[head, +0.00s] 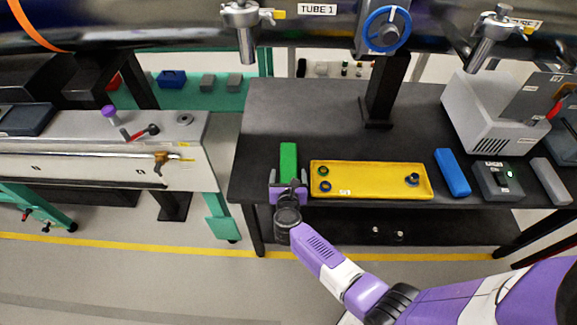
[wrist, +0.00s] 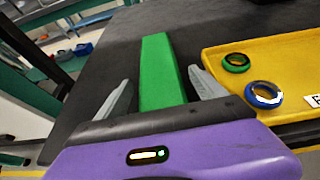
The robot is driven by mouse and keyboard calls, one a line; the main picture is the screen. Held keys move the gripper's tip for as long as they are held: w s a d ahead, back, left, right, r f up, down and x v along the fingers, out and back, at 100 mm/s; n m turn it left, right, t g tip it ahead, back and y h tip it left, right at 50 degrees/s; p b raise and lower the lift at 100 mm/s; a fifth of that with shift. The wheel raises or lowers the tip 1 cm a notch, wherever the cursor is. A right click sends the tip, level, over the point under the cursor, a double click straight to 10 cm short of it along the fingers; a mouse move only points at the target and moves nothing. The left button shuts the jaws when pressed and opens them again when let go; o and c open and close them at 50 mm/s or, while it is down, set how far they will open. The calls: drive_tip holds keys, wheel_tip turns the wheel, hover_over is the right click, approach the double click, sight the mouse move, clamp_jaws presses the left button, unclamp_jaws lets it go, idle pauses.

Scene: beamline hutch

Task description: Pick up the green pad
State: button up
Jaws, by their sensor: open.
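The green pad (head: 288,160) is a long flat block lying on the dark table, just left of the yellow tray. In the wrist view the green pad (wrist: 159,70) lies lengthwise between my two grey fingers. My gripper (head: 288,187) is at the near end of the pad, by the table's front edge. In the wrist view my gripper (wrist: 163,90) is open, with one finger on each side of the pad and a visible gap on both sides. The near end of the pad is hidden behind the gripper body.
The yellow tray (head: 370,167) sits close to the right and holds several small rings. A blue block (head: 452,173), a dark box (head: 498,181) and a grey block (head: 549,181) lie farther right. A dark post (head: 383,90) stands behind. The dark table (head: 310,115) is clear beyond the pad.

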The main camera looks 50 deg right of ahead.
drive_tip(key=shift+w+d+f, duration=0.1)
drive_tip(key=c, duration=1.7)
clamp_jaws()
